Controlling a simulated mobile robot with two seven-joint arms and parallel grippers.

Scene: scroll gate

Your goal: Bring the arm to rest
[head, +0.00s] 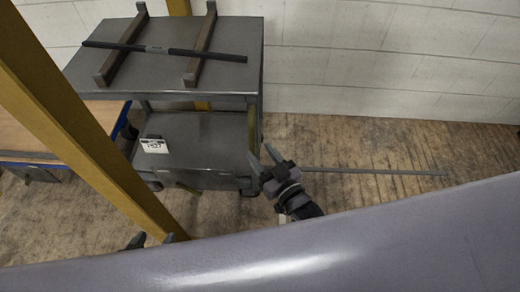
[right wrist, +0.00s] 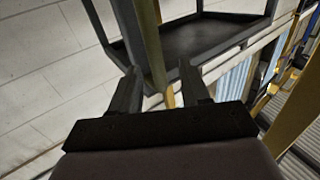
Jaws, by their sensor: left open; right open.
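My right gripper (head: 262,158) is open and empty, low beside the right end of the grey cart (head: 215,90) in the head view. In the right wrist view its two fingers (right wrist: 160,78) stand apart, with an olive upright and a dark shelf beyond them. I cannot tell how near the upright is. My left gripper (head: 151,240) shows only as two separated dark fingertips at the bottom left of the head view. The rest of it is hidden behind a large smooth grey surface. I see nothing held in either gripper.
A dark rod (head: 205,54) lies across two brown rails on the cart top. A white label (head: 155,146) is on the lower shelf. A yellow post (head: 85,120) crosses the left side. A thin grey bar (head: 390,172) extends right over the floor. The right floor looks clear.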

